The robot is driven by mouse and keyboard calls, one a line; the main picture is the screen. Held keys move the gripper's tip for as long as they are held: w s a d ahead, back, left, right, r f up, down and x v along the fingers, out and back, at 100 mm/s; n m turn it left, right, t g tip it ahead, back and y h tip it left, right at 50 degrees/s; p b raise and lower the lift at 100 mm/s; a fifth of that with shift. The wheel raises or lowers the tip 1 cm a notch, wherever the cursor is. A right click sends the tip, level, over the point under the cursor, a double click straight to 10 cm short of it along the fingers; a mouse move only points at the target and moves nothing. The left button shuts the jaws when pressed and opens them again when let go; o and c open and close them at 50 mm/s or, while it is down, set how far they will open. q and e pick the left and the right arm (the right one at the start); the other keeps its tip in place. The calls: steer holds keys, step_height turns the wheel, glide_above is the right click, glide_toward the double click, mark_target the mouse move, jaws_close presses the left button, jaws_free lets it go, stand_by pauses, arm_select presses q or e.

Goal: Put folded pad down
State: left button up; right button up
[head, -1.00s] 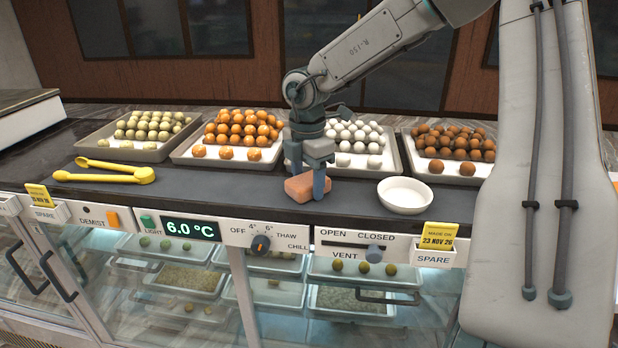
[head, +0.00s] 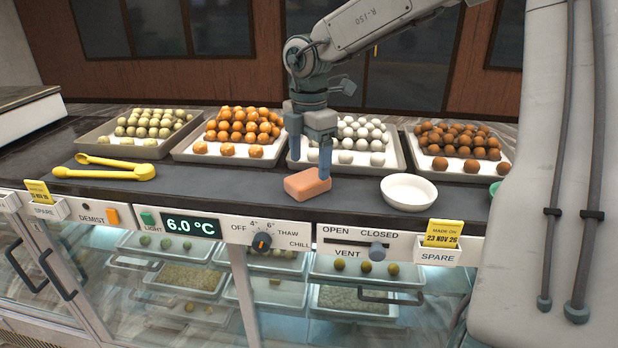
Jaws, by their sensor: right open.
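The folded pad (head: 307,184) is a small pinkish-orange block. It lies on the dark counter top near the front edge, in front of the tray of white sweets. My right gripper (head: 310,166) is above and just behind the pad, with its fingers pointing down and spread apart. One finger overlaps the pad's back right in the picture; I cannot tell whether it touches. The gripper holds nothing. My left gripper is not in view.
A white bowl (head: 408,192) stands right of the pad. Yellow tongs (head: 105,172) lie at the left. Trays of green, orange, white (head: 398,150) and brown sweets line the back. The dark counter (head: 220,182) is clear between tongs and pad. Control knobs sit on the front panel below.

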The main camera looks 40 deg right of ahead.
mark_target(309, 176)
step_height(309, 176, up, 8)
steer(key=p, duration=0.6)
steer(key=shift+f, duration=0.15)
